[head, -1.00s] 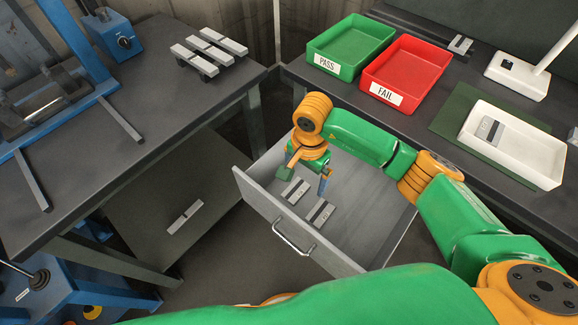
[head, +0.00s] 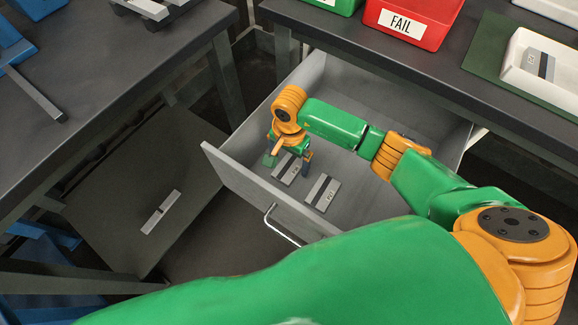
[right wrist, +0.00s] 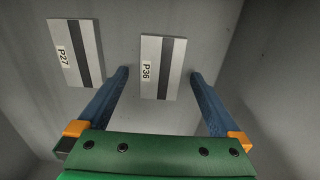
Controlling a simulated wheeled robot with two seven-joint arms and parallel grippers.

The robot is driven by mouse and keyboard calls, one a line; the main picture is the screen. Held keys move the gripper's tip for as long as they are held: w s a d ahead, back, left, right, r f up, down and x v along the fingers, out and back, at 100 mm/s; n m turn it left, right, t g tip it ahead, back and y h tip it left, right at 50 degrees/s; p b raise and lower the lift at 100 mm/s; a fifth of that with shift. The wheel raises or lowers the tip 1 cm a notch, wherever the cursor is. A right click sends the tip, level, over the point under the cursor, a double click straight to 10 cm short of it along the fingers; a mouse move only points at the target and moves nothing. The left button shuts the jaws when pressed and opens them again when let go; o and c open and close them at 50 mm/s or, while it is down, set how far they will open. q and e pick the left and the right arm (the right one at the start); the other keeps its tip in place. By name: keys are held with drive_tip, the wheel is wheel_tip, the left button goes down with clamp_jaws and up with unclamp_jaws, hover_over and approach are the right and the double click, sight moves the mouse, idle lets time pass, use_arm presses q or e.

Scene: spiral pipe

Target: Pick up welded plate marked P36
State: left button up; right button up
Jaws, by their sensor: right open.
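The welded plate marked P36 (right wrist: 163,68) lies flat on the drawer floor, light grey with a dark band along it. In the head view it is the left of two plates (head: 287,169). My right gripper (right wrist: 160,76) is open and empty above it, with the plate showing between its two blue fingers. The gripper is also in the head view (head: 289,162), over the drawer. The similar plate marked P27 (right wrist: 76,53) lies beside P36, outside the fingers. My left gripper is not in view.
The open grey drawer (head: 240,178) has walls around both plates. The red FAIL bin (head: 420,22) and a white tray (head: 520,75) holding another plate (head: 539,64) are on the bench above. The drawer floor behind the gripper is clear.

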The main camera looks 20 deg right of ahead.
drive_tip(key=shift+f, duration=0.9)
drive_tip(key=shift+w+r, duration=0.1)
clamp_jaws()
